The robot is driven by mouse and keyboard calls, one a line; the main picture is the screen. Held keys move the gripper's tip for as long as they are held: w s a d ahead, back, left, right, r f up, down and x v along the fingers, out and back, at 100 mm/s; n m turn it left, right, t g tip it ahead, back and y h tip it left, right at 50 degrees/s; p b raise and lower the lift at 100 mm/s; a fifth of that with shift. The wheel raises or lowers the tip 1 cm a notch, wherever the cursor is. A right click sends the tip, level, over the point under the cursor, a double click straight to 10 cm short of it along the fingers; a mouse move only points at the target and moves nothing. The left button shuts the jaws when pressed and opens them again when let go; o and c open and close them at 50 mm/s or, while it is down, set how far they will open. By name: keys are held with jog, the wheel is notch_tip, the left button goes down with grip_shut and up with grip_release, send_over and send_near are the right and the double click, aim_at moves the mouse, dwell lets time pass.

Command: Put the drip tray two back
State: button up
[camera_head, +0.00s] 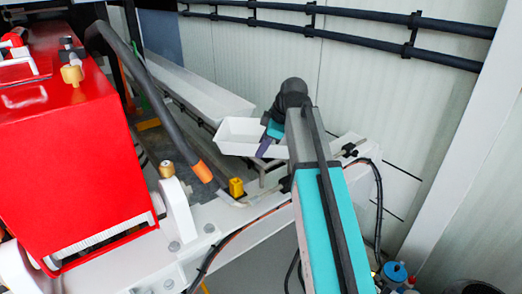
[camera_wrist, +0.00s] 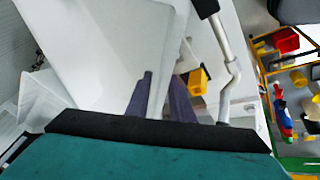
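A white drip tray (camera_head: 236,137) is in the middle of the head view, in front of the end of a long white tray (camera_head: 205,88) by the wall. In the wrist view the drip tray (camera_wrist: 95,45) fills the upper left, large and close. My gripper (camera_head: 265,147) is at the tray's right part in the head view. In the wrist view its purple fingers (camera_wrist: 160,92) stand close together on either side of the tray's side wall and look shut on it. The fingers' contact faces are hidden. No label shows which tray is number two.
A red pump housing (camera_head: 70,150) stands at the left, with a dark hose (camera_head: 150,95) beside it. A white beam (camera_head: 225,220) carries cables below the tray. A yellow block (camera_head: 236,187) sits on the beam. Black pipes (camera_head: 350,38) run along the wall.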

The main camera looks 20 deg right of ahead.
jog(key=shift+b+v, duration=1.05)
jog(key=shift+v, duration=0.85)
jog(key=b+v, duration=0.2)
jog(key=v, duration=0.7)
